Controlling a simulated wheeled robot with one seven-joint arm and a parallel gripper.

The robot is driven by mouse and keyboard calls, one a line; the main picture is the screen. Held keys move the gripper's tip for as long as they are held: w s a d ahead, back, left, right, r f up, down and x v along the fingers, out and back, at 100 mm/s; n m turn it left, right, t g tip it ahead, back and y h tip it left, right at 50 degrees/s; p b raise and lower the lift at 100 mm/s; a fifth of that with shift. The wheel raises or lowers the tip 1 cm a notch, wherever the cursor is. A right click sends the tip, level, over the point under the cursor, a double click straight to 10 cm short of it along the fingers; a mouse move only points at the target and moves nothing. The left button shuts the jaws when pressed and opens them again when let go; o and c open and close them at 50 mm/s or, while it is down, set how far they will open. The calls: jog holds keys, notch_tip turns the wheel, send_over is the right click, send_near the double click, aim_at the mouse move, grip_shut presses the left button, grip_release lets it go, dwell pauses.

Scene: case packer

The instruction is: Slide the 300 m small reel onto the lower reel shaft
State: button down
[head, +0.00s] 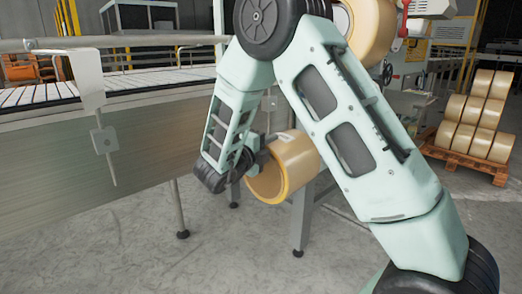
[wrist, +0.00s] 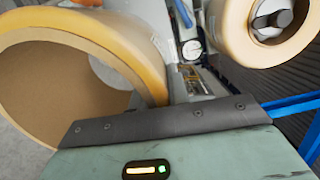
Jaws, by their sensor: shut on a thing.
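The small reel (head: 296,158), a tan tape roll with an open core, hangs in the air in the middle of the head view. My gripper (head: 257,160) is shut on its wall at the left side. In the wrist view the reel (wrist: 125,35) fills the upper left, its hollow core facing the camera, and a dark jaw (wrist: 165,121) lies along its edge. I cannot make out the lower reel shaft; my arm covers much of the machine behind it.
Another tan reel (head: 368,32) sits high on the machine behind my arm; the wrist view shows a reel (wrist: 240,25) around a grey hub (wrist: 270,18). A conveyor (head: 110,135) runs along the left. A pallet of reels (head: 462,165) stands at right. Open floor lies in front.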

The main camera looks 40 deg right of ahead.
jog(key=shift+s+d+r+m+g, duration=0.1)
jog(key=shift+s+d+m+g, duration=0.25)
jog(key=shift+m+g, duration=0.05)
jog(key=shift+w+d, duration=0.35)
jog(key=shift+d, duration=3.95)
jog(key=shift+w+d, duration=0.3)
jog(key=shift+d, duration=3.95)
jog(key=shift+w+d, duration=0.35)
jog(key=shift+d, duration=4.05)
jog(key=shift+f+b, duration=0.2)
jog(key=shift+b, duration=0.55)
jog(key=c, duration=1.3)
grip_release()
jog(key=shift+f, duration=0.1)
